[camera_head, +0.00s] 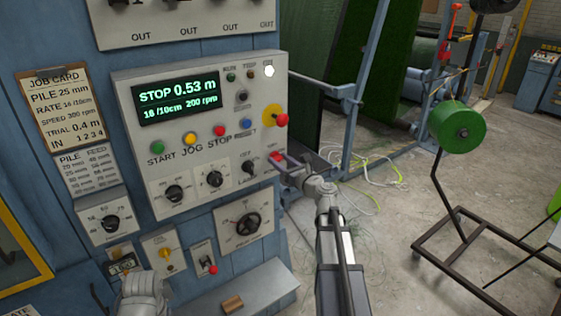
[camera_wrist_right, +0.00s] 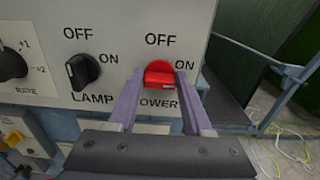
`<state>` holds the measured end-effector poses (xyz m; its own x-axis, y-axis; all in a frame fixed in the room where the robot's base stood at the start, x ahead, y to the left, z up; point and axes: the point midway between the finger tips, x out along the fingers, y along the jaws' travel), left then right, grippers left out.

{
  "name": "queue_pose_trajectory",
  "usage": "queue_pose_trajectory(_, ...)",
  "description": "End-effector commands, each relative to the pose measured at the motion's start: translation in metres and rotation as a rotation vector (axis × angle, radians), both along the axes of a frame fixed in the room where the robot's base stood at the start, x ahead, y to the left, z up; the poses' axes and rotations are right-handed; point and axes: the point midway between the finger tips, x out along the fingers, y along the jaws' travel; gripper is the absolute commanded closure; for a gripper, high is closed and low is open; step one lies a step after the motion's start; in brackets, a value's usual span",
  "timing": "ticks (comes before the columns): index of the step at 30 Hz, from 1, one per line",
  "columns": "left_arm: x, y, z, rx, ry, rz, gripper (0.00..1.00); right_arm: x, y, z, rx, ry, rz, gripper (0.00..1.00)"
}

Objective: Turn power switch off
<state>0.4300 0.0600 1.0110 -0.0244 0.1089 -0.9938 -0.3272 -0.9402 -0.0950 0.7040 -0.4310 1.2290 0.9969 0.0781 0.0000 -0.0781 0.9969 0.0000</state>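The red power switch (camera_wrist_right: 160,76) is on the lower right of the grey control panel (camera_head: 125,85), with OFF printed above it and ON to its right. Its red face also shows in the head view (camera_head: 276,157). The knob's exact angle is hard to tell. My right gripper (camera_wrist_right: 161,84) is open, with one finger on each side of the red knob. A narrow gap seems to show beside each finger. It also shows in the head view (camera_head: 281,163) at the panel's right edge. A pale part of my left arm shows at the bottom left; its fingers are not visible.
The black lamp switch (camera_wrist_right: 83,71) is close left of the power switch. A red-knobbed lever on a yellow disc (camera_head: 273,116) projects just above. The display (camera_head: 180,96) reads STOP 0.53 m. Right of the panel are a blue frame, loose strands and a green reel (camera_head: 457,127).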

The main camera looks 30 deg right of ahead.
Motion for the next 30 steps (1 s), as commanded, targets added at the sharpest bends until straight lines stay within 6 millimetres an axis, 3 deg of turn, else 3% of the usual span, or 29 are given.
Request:
queue_pose_trajectory(2,0.0,0.0,0.0,0.0,0.0,0.0,0.2,-0.0001,0.0,0.0,0.0,0.0,0.0,0.62)
queue_pose_trajectory(12,0.0,0.0,0.0,0.0,0.0,0.0,0.2,-0.0001,-0.0001,0.0,0.0,0.0,0.0,1.0)
queue_pose_trajectory(22,0.0,0.0,0.0,0.0,0.0,0.0,0.2,-0.0002,0.0001,0.0,-0.037,-0.003,0.0,1.0)
queue_pose_trajectory(30,0.0,0.0,-0.0002,0.0,0.0,0.0,0.2,-0.0003,0.001,-0.0002,-0.211,-0.017,0.0,1.0)
